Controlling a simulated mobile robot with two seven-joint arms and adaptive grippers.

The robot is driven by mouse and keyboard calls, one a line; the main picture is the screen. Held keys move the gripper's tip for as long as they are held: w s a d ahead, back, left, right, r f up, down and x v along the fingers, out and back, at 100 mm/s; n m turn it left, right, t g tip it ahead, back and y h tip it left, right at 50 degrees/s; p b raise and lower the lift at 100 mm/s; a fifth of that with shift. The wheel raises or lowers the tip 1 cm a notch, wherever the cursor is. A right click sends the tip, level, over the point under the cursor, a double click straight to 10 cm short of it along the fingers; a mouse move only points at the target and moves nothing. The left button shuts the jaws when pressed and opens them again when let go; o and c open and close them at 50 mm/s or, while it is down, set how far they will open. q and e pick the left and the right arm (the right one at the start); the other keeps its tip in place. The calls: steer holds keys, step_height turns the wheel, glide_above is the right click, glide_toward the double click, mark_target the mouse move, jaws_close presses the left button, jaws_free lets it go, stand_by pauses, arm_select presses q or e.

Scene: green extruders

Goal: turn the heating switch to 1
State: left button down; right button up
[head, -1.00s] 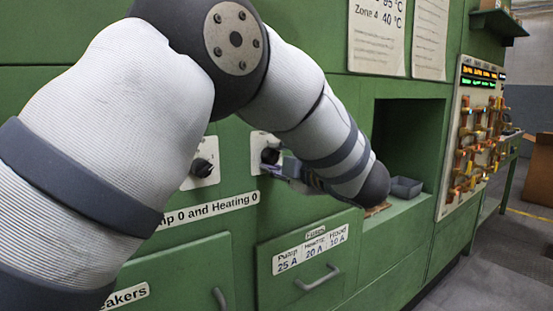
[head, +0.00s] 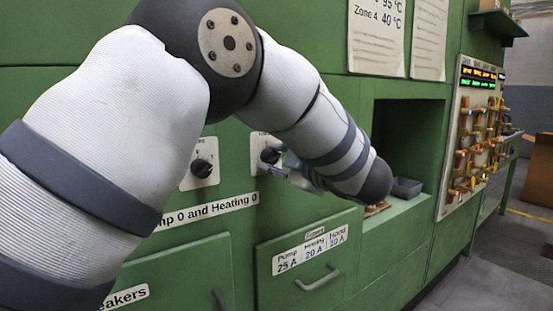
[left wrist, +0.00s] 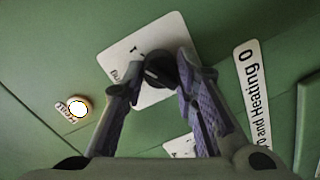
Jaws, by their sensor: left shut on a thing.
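The switch plate on the right (head: 257,146) is white with a black round knob (head: 270,155), which also shows in the left wrist view (left wrist: 160,68). A "1" can be read on this plate in the left wrist view; the rest of its lettering is mostly hidden. My left gripper (left wrist: 165,72) is shut on the black knob, its two fingers on either side. In the head view the left gripper (head: 282,160) is partly hidden by my forearm and comes at the knob from the right. The knob's pointer direction cannot be told. My right gripper is not in view.
A second switch plate with a black knob (head: 202,168) is to the left. A sign (head: 215,208) below ends in "and Heating 0". A round white lamp (left wrist: 79,107) sits near the held knob. An open niche holds a grey tray (head: 406,187). A handled fuse drawer (head: 318,279) is below.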

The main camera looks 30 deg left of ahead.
arm_select(q)
steer(key=c, duration=1.3)
jaws_free()
steer(key=shift+d, duration=0.1)
steer(key=v, duration=1.2)
